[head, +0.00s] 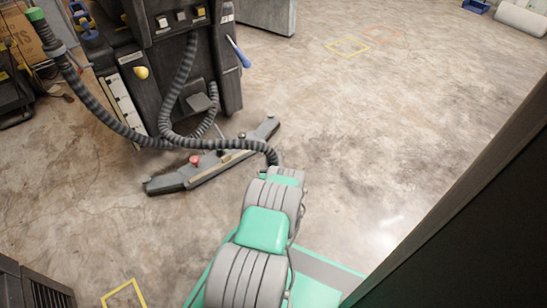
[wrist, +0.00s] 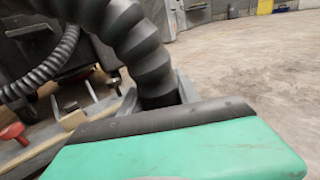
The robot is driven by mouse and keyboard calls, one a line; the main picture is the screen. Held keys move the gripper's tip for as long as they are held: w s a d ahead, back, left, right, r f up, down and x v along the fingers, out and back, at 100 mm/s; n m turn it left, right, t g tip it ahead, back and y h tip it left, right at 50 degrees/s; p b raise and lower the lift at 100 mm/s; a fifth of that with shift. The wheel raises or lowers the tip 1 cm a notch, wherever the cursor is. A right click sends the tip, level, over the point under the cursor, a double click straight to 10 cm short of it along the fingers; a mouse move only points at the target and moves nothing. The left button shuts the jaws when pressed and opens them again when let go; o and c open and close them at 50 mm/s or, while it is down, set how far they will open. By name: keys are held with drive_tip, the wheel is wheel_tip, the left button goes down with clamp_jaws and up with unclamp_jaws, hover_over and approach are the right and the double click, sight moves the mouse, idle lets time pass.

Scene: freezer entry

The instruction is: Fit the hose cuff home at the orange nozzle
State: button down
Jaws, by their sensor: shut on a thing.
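A grey ribbed hose (head: 110,122) runs from the upper left, across the front of the dark floor machine, to my gripper (head: 275,166). In the wrist view the hose (wrist: 125,35) bends down between my grey fingers, and my gripper is shut on its end. The cuff at that end is hidden behind my green gripper body. A green collar (head: 36,14) sits on the hose's far end at the upper left. I cannot make out an orange nozzle in either view.
The dark floor machine (head: 226,85) stands upper left, with a second hose (head: 178,80) looping on its front. A long grey squeegee bar (head: 165,183) with a red knob (head: 194,159) lies before it. A dark panel (head: 480,235) blocks the lower right. Middle-right floor is clear.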

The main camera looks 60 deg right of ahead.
drive_tip(key=shift+f, duration=0.55)
drive_tip(key=shift+f, duration=0.3)
drive_tip(key=shift+f, duration=0.2)
drive_tip(key=c, duration=0.8)
unclamp_jaws()
drive_tip(key=p+v, duration=0.3)
drive_tip(key=v, duration=0.4)
drive_tip(key=shift+s+a+p, duration=0.2)
drive_tip(key=shift+a+p, duration=0.15)
drive_tip(key=shift+p, duration=0.05)
